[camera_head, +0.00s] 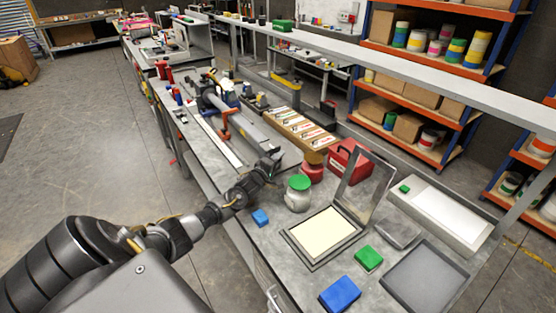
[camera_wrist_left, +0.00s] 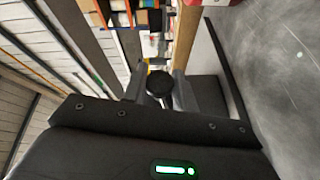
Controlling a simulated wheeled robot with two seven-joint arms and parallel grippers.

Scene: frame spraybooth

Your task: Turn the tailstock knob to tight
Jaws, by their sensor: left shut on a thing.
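The tailstock knob (camera_wrist_left: 159,84) shows in the left wrist view as a dark round knob between the fingers of my left gripper (camera_wrist_left: 160,92). The gripper is shut on it. In the head view my left gripper (camera_head: 270,168) is at the near end of the grey lathe (camera_head: 252,134) on the bench. There the gripper hides the knob, and its turn position cannot be read. My right gripper is not in view.
Right of my left gripper stand a green-lidded jar (camera_head: 298,193), a red toolbox (camera_head: 348,160) and an open framed panel (camera_head: 325,232). A small blue block (camera_head: 261,218) lies on the bench (camera_head: 285,265) near my forearm.

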